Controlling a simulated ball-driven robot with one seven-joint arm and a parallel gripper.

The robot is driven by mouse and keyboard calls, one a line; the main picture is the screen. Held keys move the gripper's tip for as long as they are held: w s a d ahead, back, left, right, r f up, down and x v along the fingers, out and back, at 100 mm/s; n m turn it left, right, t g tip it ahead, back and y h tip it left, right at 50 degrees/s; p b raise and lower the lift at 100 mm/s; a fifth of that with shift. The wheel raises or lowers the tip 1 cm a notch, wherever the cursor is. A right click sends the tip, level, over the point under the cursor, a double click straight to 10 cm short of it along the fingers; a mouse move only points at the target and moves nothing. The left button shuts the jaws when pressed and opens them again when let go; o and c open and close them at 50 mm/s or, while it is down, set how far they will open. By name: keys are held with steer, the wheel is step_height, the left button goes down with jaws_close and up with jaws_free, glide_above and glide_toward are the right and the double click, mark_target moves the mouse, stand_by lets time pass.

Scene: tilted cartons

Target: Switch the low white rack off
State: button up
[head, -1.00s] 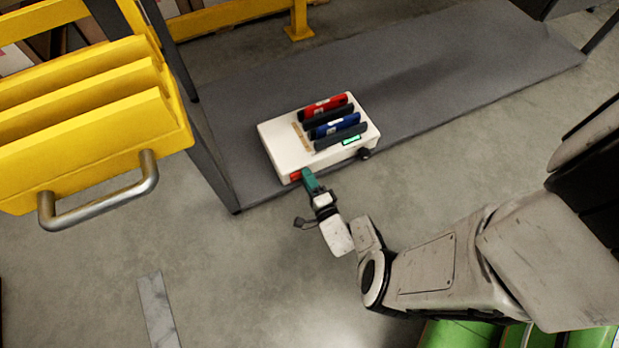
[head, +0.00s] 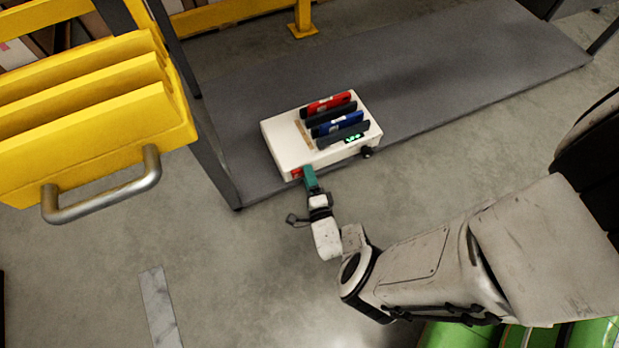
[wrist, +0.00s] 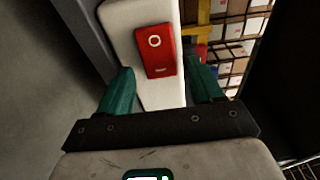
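The low white rack (head: 285,149) lies on the dark grey shelf, with red, blue and dark devices standing in its slots. A small display (head: 354,138) on its front shows green characters on dark. A red rocker switch (head: 296,173) is at its front left corner. The wrist view shows this red switch (wrist: 159,50) close up, with a ring mark at its upper end. My gripper (head: 311,176) is at the rack's front beside the switch. In the wrist view my gripper (wrist: 160,72) has its teal fingers apart, with nothing held. Whether a finger touches the rack is unclear.
A yellow slotted holder with a metal handle (head: 105,193) stands at the left. A dark post (head: 208,145) rises close to the rack's left. A black knob (head: 367,152) is at the rack's front right. The grey shelf (head: 470,75) is clear to the right.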

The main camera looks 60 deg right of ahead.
steer(key=p+v, duration=0.2)
steer(key=v, duration=0.8)
steer(key=shift+s+a, duration=0.3)
stand_by(0.5)
